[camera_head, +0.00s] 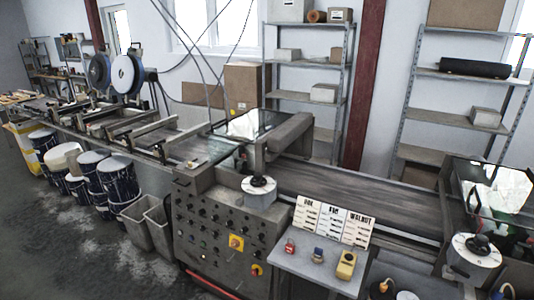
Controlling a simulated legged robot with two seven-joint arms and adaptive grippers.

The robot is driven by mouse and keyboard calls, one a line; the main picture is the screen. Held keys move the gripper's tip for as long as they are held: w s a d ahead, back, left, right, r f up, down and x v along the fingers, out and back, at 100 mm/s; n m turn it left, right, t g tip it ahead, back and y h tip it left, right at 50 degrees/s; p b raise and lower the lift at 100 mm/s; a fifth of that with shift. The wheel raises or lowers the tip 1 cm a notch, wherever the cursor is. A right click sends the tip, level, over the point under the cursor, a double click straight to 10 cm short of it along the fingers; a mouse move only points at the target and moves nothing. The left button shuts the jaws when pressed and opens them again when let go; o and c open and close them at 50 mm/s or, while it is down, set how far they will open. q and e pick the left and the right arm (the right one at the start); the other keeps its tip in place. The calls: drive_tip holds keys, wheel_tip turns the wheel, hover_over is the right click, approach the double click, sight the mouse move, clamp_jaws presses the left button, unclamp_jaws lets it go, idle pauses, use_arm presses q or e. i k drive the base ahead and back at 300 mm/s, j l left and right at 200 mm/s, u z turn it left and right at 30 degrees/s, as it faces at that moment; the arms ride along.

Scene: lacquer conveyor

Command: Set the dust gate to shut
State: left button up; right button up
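No part in view is legibly marked as the dust gate, and I cannot tell which control it is. A round white dial with a black knob (258,187) sits on top of the grey control cabinet (190,235). A second, larger white dial with a black knob (476,247) stands at the right, beside the conveyor. The markings on both dials are too small to read, so their settings cannot be told. Neither of my grippers shows in the head view.
The conveyor belt (340,195) runs behind. Buckets (115,178) line the left.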

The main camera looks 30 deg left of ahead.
sight(191, 165)
drive_tip(key=u, duration=1.55)
